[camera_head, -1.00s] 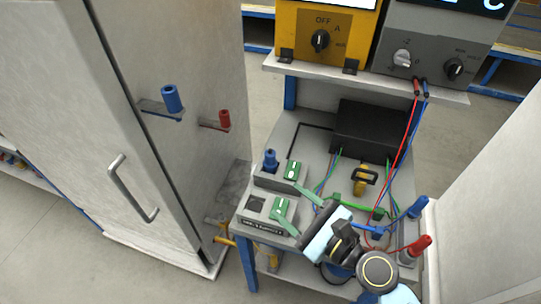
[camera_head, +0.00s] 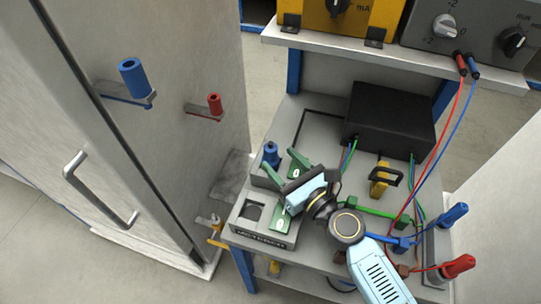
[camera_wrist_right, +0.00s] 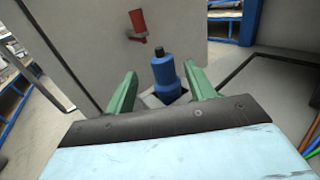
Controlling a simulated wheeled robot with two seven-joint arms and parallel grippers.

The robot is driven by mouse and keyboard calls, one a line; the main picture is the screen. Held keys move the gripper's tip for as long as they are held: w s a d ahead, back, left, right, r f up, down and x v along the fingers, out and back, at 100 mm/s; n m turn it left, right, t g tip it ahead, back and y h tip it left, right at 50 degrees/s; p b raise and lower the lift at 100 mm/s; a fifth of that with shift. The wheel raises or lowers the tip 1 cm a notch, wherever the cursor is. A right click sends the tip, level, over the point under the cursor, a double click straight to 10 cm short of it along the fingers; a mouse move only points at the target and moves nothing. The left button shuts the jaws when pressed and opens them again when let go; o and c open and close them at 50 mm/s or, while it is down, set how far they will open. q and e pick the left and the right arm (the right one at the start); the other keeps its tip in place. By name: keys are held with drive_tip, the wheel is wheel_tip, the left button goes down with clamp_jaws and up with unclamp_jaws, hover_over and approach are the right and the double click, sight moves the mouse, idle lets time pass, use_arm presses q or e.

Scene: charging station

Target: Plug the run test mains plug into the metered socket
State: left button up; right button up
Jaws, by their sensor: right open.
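A blue plug with a dark top (camera_head: 270,155) stands upright in the rear socket block at the bench's left side; I take it as the mains plug. The right wrist view also shows it (camera_wrist_right: 166,78). The metered socket (camera_head: 253,212) is the dark square recess in the front block, whose lettering is only partly readable; nothing sits in it. My right gripper (camera_head: 280,161) is open, its green fingers pointing towards the blue plug. In the right wrist view the plug appears between the fingertips, apart from both. My left gripper is out of view.
A green switch (camera_head: 282,220) sits beside the metered socket. A black box (camera_head: 392,120), yellow clamp (camera_head: 382,180) and loose leads occupy the bench. A tall cabinet (camera_head: 190,60) stands close at left.

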sight(274, 153)
drive_tip(key=shift+x, duration=1.1)
drive_tip(key=shift+w+a+r, duration=0.2)
drive_tip(key=shift+w+a, duration=0.1)
drive_tip(key=shift+w, duration=0.2)
drive_tip(key=x, duration=0.4)
drive_tip(key=shift+w+a+r, duration=0.1)
drive_tip(key=shift+w+r, duration=0.05)
drive_tip(key=shift+w, duration=0.05)
drive_tip(key=c, duration=1.1)
drive_tip(key=shift+o, duration=0.2)
